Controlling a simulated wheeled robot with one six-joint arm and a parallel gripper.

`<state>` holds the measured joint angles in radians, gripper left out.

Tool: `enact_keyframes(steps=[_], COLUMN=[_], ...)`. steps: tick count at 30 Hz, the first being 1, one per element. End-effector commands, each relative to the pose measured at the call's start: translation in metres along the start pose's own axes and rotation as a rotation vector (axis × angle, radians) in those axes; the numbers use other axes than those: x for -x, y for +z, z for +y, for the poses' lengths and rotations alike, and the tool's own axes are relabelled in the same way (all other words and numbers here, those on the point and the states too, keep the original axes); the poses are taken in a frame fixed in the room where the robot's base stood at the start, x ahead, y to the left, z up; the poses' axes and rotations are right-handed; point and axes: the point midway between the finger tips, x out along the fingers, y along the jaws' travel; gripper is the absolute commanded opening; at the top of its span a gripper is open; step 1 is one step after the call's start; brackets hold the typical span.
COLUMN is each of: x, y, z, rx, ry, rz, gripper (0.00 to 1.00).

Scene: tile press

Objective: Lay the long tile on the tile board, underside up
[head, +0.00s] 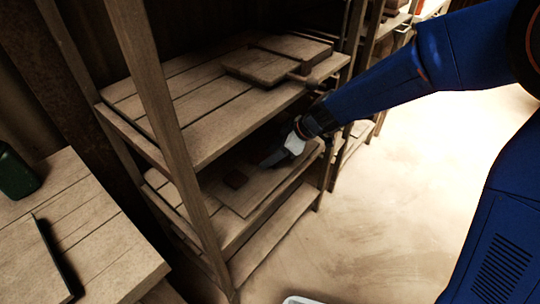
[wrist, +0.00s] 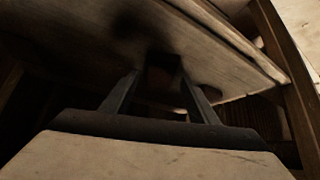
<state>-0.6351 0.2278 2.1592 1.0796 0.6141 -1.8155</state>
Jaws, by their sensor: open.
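A small dark reddish-brown block, which looks like the tile (head: 236,179), lies on a flat wooden board (head: 262,190) on the middle shelf. I cannot tell which of its faces is up. My gripper (head: 264,163) reaches into the shelf from the right, low over the board and just right of the block. In the wrist view, the two dark fingers (wrist: 158,92) are apart. A dark brownish shape, likely the same block (wrist: 163,76), shows ahead between them, and the board (wrist: 100,40) spreads behind it. Deep shadow hides whether the fingers touch anything.
The shelf above (head: 215,130) is close over my arm, and wooden boards (head: 262,67) lie on it. A shelf post (head: 165,120) stands left of the block. A table (head: 95,235) with a green container (head: 15,175) is at left. Open floor (head: 400,190) lies right.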

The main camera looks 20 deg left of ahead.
Motion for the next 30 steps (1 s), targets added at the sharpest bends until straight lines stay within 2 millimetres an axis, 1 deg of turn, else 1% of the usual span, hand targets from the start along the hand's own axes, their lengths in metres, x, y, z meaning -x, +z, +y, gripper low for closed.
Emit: enact_keyframes(steps=[5, 12, 15, 18, 23, 30], x=[0.029, 0.076, 0.091, 0.103, 0.113, 0.114], y=[0.000, 0.000, 0.000, 0.000, 0.000, 0.000], z=[0.001, 0.001, 0.001, 0.001, 0.000, 0.000], rx=[0.002, 0.001, 0.001, 0.002, 0.001, 0.001], ry=[0.004, 0.004, 0.003, 0.002, 0.002, 0.000], rz=[0.001, 0.001, 0.001, 0.001, 0.000, -0.001], gripper=[0.54, 0.54, 0.54, 0.54, 0.54, 0.54])
